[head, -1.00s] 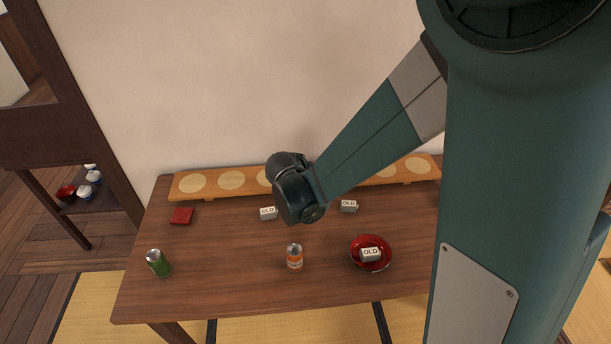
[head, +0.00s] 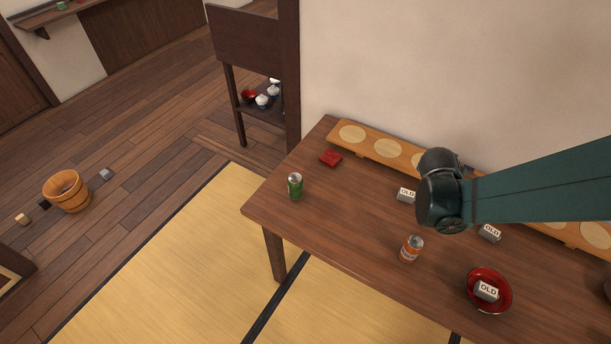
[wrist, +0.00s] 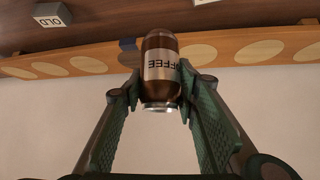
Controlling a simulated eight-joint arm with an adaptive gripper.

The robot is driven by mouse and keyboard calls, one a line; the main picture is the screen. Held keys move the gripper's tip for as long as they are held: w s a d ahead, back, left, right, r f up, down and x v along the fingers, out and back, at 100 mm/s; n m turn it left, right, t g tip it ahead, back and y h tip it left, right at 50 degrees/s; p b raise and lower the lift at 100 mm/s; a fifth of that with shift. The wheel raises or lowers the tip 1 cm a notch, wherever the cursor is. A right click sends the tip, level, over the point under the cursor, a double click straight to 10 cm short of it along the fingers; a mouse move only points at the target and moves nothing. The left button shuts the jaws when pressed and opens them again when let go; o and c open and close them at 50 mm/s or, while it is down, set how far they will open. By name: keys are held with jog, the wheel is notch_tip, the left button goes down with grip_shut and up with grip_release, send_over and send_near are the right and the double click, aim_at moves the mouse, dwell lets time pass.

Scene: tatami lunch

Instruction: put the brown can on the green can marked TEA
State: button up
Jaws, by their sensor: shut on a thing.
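The brown can (wrist: 157,50), lettered COFFEE, is between the two fingers of my gripper (wrist: 158,88) in the wrist view. My gripper is shut on it. The lettering appears upside down, as does the whole wrist view, with the can's silver end towards the picture's bottom. In the head view my arm's dark end is over the table, and it hides the fingers and the brown can. The green can (head: 295,187) stands upright near the table's left end, well left of my arm. Its marking is too small to read.
An orange can (head: 411,249) and a red bowl (head: 470,294) holding an OLD block (head: 486,291) stand on the table (head: 345,215). Other OLD blocks (head: 406,195) lie near my arm. A long wooden board (head: 378,150) runs along the wall. A red block (head: 330,158) lies behind the green can.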

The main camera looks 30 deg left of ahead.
jog(key=s+a+r+n+g+y+p, duration=0.1)
jog(key=s+a+n+y, duration=0.25)
jog(key=a, duration=0.75)
jog(key=s+a+r+n+y+p, duration=0.25)
jog(key=s+a+n, duration=0.2)
jog(key=a, duration=0.65)
notch_tip(320, 180, up, 8)
jog(key=f+n+g+y+p, duration=0.15)
jog(key=n+g+y, duration=0.3)
jog(key=n, duration=0.45)
send_over(295, 177)
jog(key=r, duration=0.1)
jog(key=shift+g+p, duration=0.3)
jog(key=shift+g, duration=0.05)
jog(key=shift+f+b, duration=0.5)
jog(key=shift+f, duration=2.45)
jog(key=shift+f, duration=0.1)
jog(key=shift+f+b, duration=0.35)
jog(key=shift+f, duration=1.65)
jog(key=shift+f, duration=0.1)
